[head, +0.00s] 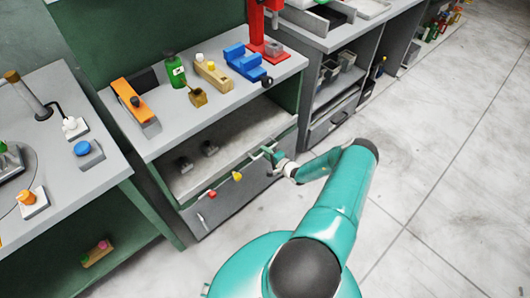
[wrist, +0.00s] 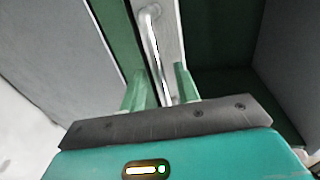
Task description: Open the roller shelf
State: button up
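A grey-fronted shelf unit (head: 226,203) sits low in the workbench, probably the roller shelf. Its front carries a red knob (head: 212,194) and a yellow knob (head: 237,176). My gripper (head: 271,154) is at the upper right part of this front. In the wrist view, a pale metal bar handle (wrist: 153,45) on a light panel runs down between the fingertips of my gripper (wrist: 158,82). The fingers are apart, with a gap visible beside the bar. Contact with the handle cannot be told.
The bench top (head: 165,130) above holds an orange plane (head: 132,100), a green bottle (head: 174,70), a blue vise (head: 244,62) and a red press (head: 256,25). Another table (head: 65,180) stands at left. The floor (head: 440,190) at right is clear.

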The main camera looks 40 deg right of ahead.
jog(key=shift+w+f, duration=0.1)
jog(key=shift+w, duration=0.5)
jog(key=shift+c, duration=0.2)
grip_shut()
jog(key=shift+s, duration=0.1)
jog(key=f+v, duration=0.2)
jog(key=v, duration=1.1)
jog(key=s+f+v, duration=0.1)
jog(key=f+v, duration=0.2)
jog(key=v, duration=1)
jog(key=shift+s, duration=0.25)
jog(key=shift+f, duration=0.15)
jog(key=shift+o, duration=0.2)
grip_release()
